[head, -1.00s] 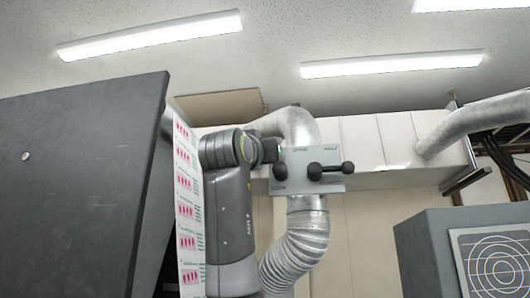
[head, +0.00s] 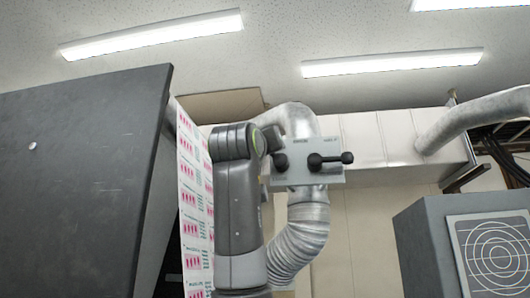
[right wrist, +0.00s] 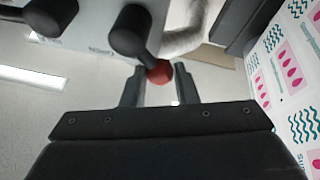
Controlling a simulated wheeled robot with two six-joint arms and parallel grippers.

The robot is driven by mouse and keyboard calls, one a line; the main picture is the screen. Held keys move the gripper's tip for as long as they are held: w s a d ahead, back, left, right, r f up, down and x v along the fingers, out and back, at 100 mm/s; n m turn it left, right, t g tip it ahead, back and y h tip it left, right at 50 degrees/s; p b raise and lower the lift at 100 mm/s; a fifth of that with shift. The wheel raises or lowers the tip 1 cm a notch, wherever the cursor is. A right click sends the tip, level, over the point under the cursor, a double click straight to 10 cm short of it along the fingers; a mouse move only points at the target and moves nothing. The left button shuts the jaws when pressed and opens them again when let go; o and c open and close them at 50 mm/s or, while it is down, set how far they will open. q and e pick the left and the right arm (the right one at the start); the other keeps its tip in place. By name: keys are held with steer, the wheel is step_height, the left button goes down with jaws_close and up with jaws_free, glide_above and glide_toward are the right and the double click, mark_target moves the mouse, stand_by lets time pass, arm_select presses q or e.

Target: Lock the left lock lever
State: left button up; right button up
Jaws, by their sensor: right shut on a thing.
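A light grey panel (head: 306,174) carries two black lock levers. The left lock lever (head: 281,162) is partly hidden by my right arm in the head view. The other lever (head: 330,160) points to the right. In the right wrist view the left lever's black hub (right wrist: 130,32) has an arm ending in a red ball knob (right wrist: 160,73). My right gripper (right wrist: 158,84) is shut on this knob, one finger on each side. In the head view its fingers are hidden behind my arm. My left gripper is not in view.
A large dark panel (head: 75,185) stands at the left, beside a printed web (head: 192,190) close to my right arm. A silver duct (head: 300,235) runs behind the lever panel. A grey cabinet (head: 415,245) stands at the lower right.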

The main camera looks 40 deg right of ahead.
steer(key=shift+w+a+f+n+t+y+b, duration=0.1)
steer(key=shift+f+n+t+y+b, duration=0.9)
steer(key=shift+n, duration=1.65)
steer(key=shift+w+d+f+n+t+y+b, duration=0.1)
steer(key=shift+f+n+t+y+b, duration=0.25)
steer(key=shift+n+t+y+b, duration=1.55)
steer(key=shift+a+f+n+g+y+b, duration=0.1)
steer(key=shift+f+n+g+y+b, duration=0.45)
steer(key=shift+n, duration=2.9)
steer(key=shift+f+y+p, duration=0.2)
steer(key=shift+y+p, duration=0.05)
steer(key=shift+p, duration=0.05)
steer(key=o, duration=1)
steer(key=shift+t, duration=0.25)
